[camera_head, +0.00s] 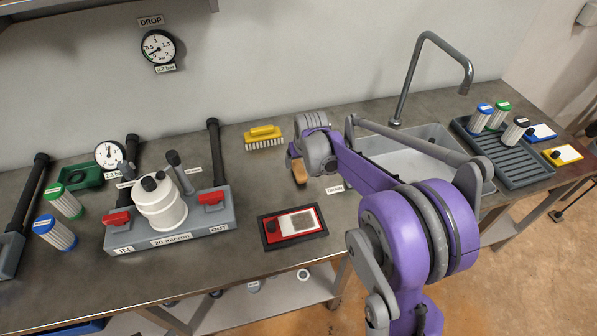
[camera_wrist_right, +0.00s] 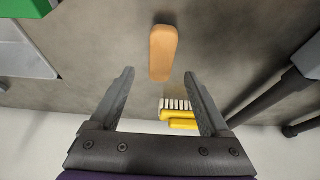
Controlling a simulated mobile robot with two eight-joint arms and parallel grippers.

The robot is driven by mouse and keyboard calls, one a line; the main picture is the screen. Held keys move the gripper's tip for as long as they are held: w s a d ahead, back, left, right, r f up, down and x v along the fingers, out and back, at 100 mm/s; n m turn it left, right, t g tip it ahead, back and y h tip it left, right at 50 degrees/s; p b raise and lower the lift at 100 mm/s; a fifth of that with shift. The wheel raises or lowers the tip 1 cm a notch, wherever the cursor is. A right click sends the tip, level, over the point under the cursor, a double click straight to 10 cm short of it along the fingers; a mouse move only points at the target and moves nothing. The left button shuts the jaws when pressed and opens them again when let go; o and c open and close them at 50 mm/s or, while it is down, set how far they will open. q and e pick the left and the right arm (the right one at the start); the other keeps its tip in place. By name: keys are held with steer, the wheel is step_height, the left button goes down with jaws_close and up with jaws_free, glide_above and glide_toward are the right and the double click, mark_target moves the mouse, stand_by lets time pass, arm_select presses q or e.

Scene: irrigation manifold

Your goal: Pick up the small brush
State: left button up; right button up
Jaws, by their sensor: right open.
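A yellow brush (camera_head: 264,138) with white bristles lies on the bench near the wall. In the right wrist view the yellow brush (camera_wrist_right: 180,124) shows partly behind one finger. A small tan, rounded wooden-looking piece (camera_head: 300,173) lies nearer the front; I cannot see bristles on it. In the right wrist view the tan piece (camera_wrist_right: 163,52) sits just beyond the fingertips, roughly in line with the gap. My right gripper (camera_wrist_right: 158,74) is open and empty. In the head view my right gripper (camera_head: 295,153) is partly hidden by its own wrist, close above the tan piece. My left gripper is not in view.
A filter manifold (camera_head: 170,236) with a white housing and red valve handles stands left. A red card in a black tray (camera_head: 265,232) lies in front. A sink (camera_head: 420,150) with a tall tap and a ribbed rack (camera_head: 510,165) with cartridges are right.

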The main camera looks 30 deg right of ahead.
mark_target(299, 169)
steer(key=x, duration=0.4)
steer(key=shift+s+f, duration=0.15)
steer(key=shift+f, duration=0.2)
steer(key=shift+a, duration=0.1)
steer(key=shift+c, duration=0.3)
jaws_close()
